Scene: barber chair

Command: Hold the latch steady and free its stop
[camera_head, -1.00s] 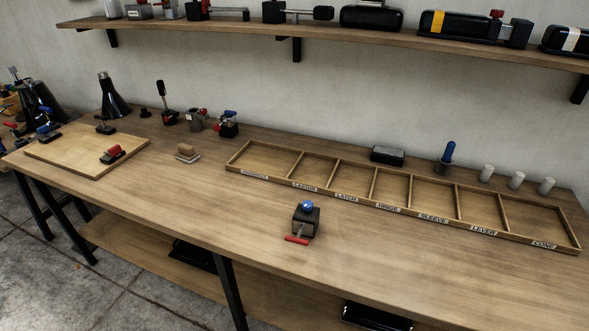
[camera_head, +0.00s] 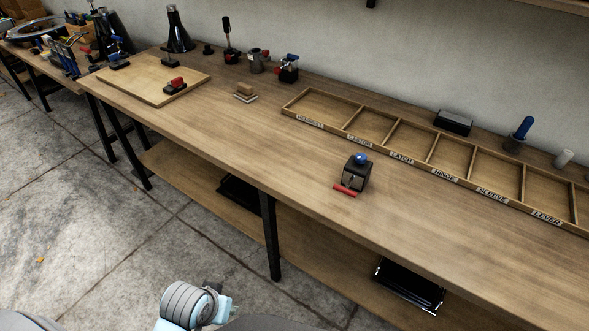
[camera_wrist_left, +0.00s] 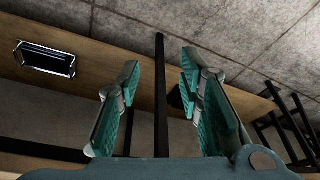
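A small black device with a blue knob and a red bar handle (camera_head: 355,174) stands alone near the front edge of the bench, in front of the divided tray. I take it for the latch; which part is its stop is too small to tell. My left gripper (camera_wrist_left: 159,66) shows in the left wrist view with its two teal fingers apart and nothing between them. It is away from the device, facing the bench's underside, legs and floor. My right gripper is not in view.
The wooden tray (camera_head: 427,170) has labelled compartments, all empty where seen. A board (camera_head: 150,82) with a red-handled clamp (camera_head: 175,86) lies at the left. Several tools stand along the back. A bench leg (camera_head: 269,235) and lower shelf (camera_head: 208,193) are below. Bench around the device is clear.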

